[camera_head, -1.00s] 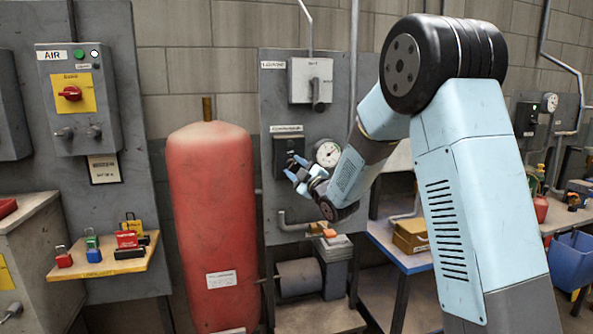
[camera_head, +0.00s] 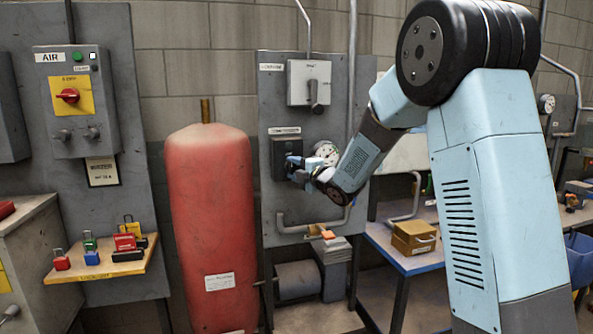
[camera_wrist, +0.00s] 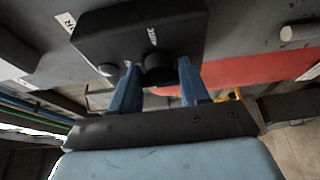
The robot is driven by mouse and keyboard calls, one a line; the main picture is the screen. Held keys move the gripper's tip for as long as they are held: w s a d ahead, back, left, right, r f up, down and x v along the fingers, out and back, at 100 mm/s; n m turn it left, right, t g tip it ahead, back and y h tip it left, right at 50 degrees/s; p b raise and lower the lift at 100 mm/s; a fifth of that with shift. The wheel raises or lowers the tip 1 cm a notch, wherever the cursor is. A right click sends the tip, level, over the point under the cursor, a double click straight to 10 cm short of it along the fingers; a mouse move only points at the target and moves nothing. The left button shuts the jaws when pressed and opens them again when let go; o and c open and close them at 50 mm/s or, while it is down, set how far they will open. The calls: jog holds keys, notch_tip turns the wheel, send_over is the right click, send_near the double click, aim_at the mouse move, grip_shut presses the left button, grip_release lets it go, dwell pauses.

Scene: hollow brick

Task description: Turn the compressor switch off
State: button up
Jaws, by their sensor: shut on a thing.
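The compressor switch is a dark box (camera_head: 281,146) on the grey panel, below a small label plate and left of a round gauge (camera_head: 326,152). In the wrist view the box (camera_wrist: 105,32) fills the top, with a round black knob (camera_wrist: 158,68) on it. My gripper (camera_head: 294,163) is at the box's front in the head view. In the wrist view its blue fingers (camera_wrist: 159,72) stand on either side of the knob, shut on it. The fingers and wrist partly hide the box in the head view, and I cannot read the knob's position.
A grey switch box with a lever (camera_head: 310,83) is above on the same panel. A red tank (camera_head: 212,225) stands to the left, beside the AIR box (camera_head: 76,100) and a shelf of padlocks (camera_head: 100,263). A pipe (camera_head: 300,228) runs below the switch. A bench (camera_head: 395,252) is at right.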

jog(key=shift+s+a+f, duration=0.1)
jog(key=shift+a+f, duration=0.05)
jog(key=shift+f, duration=0.1)
jog(key=o, duration=1.1)
jog(key=shift+r, duration=0.1)
jog(key=shift+c, duration=0.2)
jog(key=v, duration=1.3)
jog(key=shift+s+d, duration=0.25)
jog(key=shift+d+r, duration=0.1)
